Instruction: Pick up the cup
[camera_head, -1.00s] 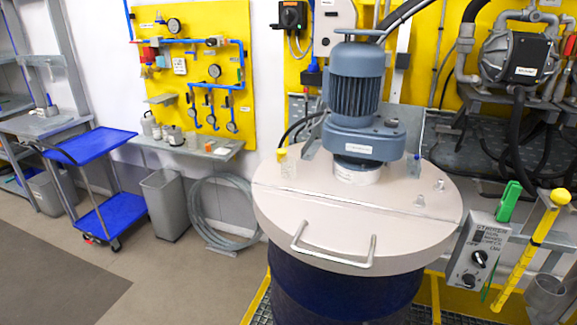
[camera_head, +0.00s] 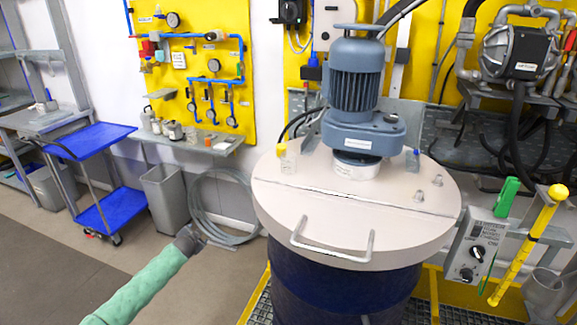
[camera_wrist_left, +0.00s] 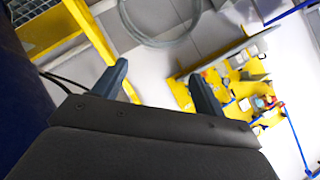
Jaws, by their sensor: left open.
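My left arm reaches in from the bottom left in the head view, and its dark gripper (camera_head: 190,240) is over the floor, left of the drum. In the left wrist view my left gripper (camera_wrist_left: 160,88) has its two fingers wide apart with nothing between them. A grey cup-like vessel (camera_head: 545,297) is at the lower right of the head view, partly cut by the frame. Small containers, one of them cup-like (camera_head: 175,131), stand on the wall shelf. I cannot tell which is the task's cup. My right gripper is not in view.
A large drum with a pale lid (camera_head: 355,210), lid handle (camera_head: 330,255) and blue motor (camera_head: 357,85) fills the middle. A blue cart (camera_head: 115,210), grey bin (camera_head: 165,190) and coiled hose (camera_head: 215,205) stand left. The floor at left is free.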

